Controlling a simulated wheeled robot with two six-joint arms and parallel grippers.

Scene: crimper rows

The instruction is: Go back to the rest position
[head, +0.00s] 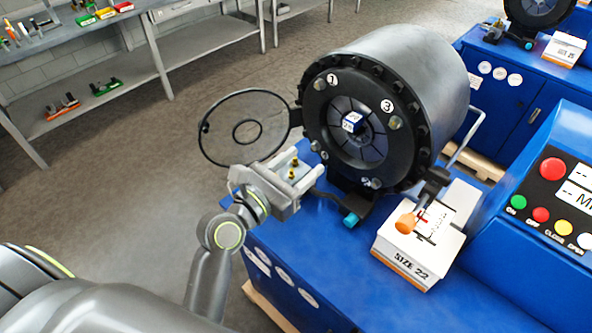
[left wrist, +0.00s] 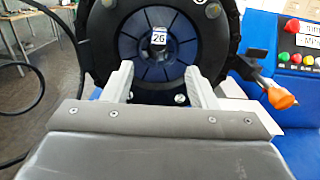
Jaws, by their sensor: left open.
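My left gripper (head: 308,163) is in front of the crimper (head: 400,85), low and left of its round die opening. Its two pale fingers are spread apart, with no object held between them. In the left wrist view, the open fingers (left wrist: 160,78) point toward the crimper face (left wrist: 155,65). A small blue and white block (head: 352,121) sits at the centre of the die ring; in the left wrist view this block (left wrist: 158,38) reads 26. Small brass fittings (head: 292,172) show by the fingers; I cannot tell what they rest on. My right gripper is not in view.
The crimper's round door (head: 215,148) stands open at the left. A lever with an orange knob (head: 405,222) sticks out above a SIZE 22 box (head: 405,262) on the blue bench. A control panel (head: 565,185) is at the right. Open floor (head: 140,160) lies to the left.

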